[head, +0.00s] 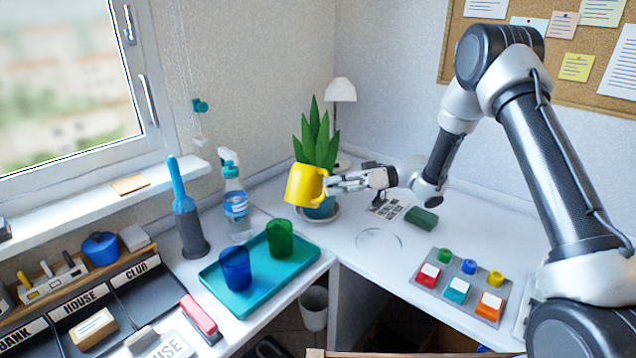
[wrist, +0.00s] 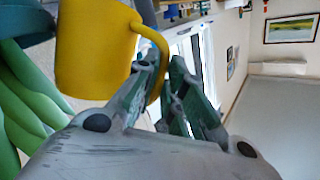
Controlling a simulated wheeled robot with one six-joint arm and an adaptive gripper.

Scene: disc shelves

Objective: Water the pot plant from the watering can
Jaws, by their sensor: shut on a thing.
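The yellow watering can (head: 304,186) is in the air in front of the pot plant (head: 318,143), hiding part of its lower leaves and teal pot (head: 322,210). The can looks somewhat tilted; I cannot make out its spout or any water. My gripper (head: 332,184) comes from the right and is shut on the can's handle. In the wrist view, my gripper (wrist: 168,88) closes around the handle of the yellow can (wrist: 92,52). The plant's green leaves (wrist: 28,95) show close beside the can at the left. The pot stands on a saucer (head: 333,216).
A teal tray (head: 212,284) with a blue cup (head: 235,268) and a green cup (head: 279,239) lies front left of the plant. A spray bottle (head: 235,205) stands left, a white lamp (head: 340,91) behind. A clear ring-shaped outline (head: 379,241) marks the desk at right.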

